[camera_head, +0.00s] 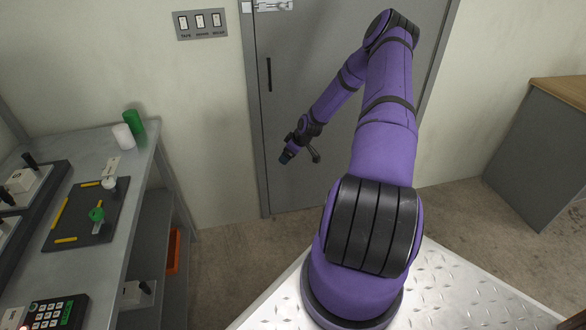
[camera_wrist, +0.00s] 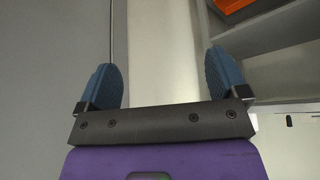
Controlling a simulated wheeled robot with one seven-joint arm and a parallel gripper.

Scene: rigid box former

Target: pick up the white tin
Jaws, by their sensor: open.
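The white tin (camera_head: 123,137) is a small white cylinder standing at the back of the grey bench, just left of a green cylinder (camera_head: 133,122). My gripper (camera_head: 285,160) hangs in the air in front of the grey door, well to the right of the bench and apart from the tin. In the wrist view my gripper (camera_wrist: 163,85) has its two blue fingers spread wide with nothing between them. The tin does not show in the wrist view.
The bench (camera_head: 95,290) carries a dark board (camera_head: 75,225) with yellow strips and knobs, and a keypad (camera_head: 55,313). An orange bin (camera_head: 173,250) sits on the shelf below. A wooden-topped cabinet (camera_head: 540,150) stands at the right. Floor between bench and door is clear.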

